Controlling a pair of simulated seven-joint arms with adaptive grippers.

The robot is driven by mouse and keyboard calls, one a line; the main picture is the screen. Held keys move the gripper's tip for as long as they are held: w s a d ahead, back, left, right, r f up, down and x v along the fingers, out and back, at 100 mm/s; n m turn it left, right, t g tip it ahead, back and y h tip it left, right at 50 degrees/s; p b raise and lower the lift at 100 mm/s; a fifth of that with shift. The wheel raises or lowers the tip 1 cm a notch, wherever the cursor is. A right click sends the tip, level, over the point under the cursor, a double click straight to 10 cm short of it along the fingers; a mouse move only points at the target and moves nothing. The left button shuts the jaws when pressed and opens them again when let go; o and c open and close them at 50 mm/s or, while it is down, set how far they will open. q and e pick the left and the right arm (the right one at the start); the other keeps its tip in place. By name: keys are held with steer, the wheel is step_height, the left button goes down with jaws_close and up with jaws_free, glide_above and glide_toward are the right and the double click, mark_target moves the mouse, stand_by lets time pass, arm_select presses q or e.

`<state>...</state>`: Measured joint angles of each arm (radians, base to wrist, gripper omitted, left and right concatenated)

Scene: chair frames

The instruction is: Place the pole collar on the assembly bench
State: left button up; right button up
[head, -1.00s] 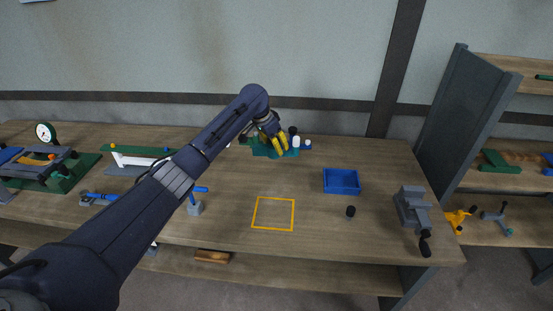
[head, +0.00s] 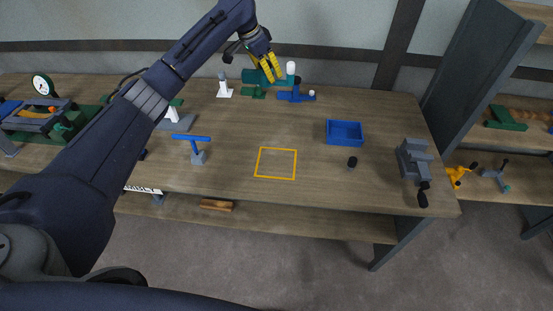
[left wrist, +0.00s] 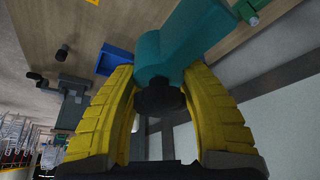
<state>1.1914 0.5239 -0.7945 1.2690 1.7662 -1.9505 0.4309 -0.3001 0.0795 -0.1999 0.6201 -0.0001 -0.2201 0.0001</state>
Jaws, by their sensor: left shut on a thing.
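A teal part with a dark knob, which I take to be the pole collar (head: 253,76), is held by my left gripper (head: 268,68) near the back of the assembly bench (head: 330,190). In the left wrist view the teal collar (left wrist: 185,45) fills the space between the yellow fingers (left wrist: 165,100), with its black knob between them. The left fingers are shut on it. Part of the collar is hidden behind the fingers in the head view. A yellow outlined square (head: 275,178) on the bench is empty. My right gripper is not in view.
A blue tray (head: 345,143), a small black knob (head: 352,162) and a grey vise (head: 414,160) are on the right. Blue and green fixtures (head: 296,95) stand at the back. A blue-handled tool (head: 198,155) stands left of the square. The bench middle is clear.

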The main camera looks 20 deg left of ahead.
arm_select(q)
steer(key=s+d+f+m+g+h, duration=0.1)
steer(key=s+d+m, duration=0.3)
steer(key=s, duration=0.4)
steer(key=s+d+f+m+g+h, duration=0.1)
steer(key=s+d+m+g, duration=0.1)
steer(key=s+d+m, duration=0.4)
steer(key=shift+n, duration=0.5)
steer(key=f, duration=0.6)
steer(key=s+a+f, duration=0.1)
steer(key=f, duration=0.6)
steer(key=a+f, duration=0.1)
steer(key=f, duration=0.5)
steer(key=shift+s+f, duration=0.15)
steer(key=shift+f, duration=0.1)
steer(key=shift+a+f, duration=0.1)
steer(key=shift+f, duration=0.05)
steer(key=o, duration=1.3)
steer(key=v, duration=1.2)
steer(key=shift+d+r, duration=0.25)
steer(key=shift+d, duration=0.05)
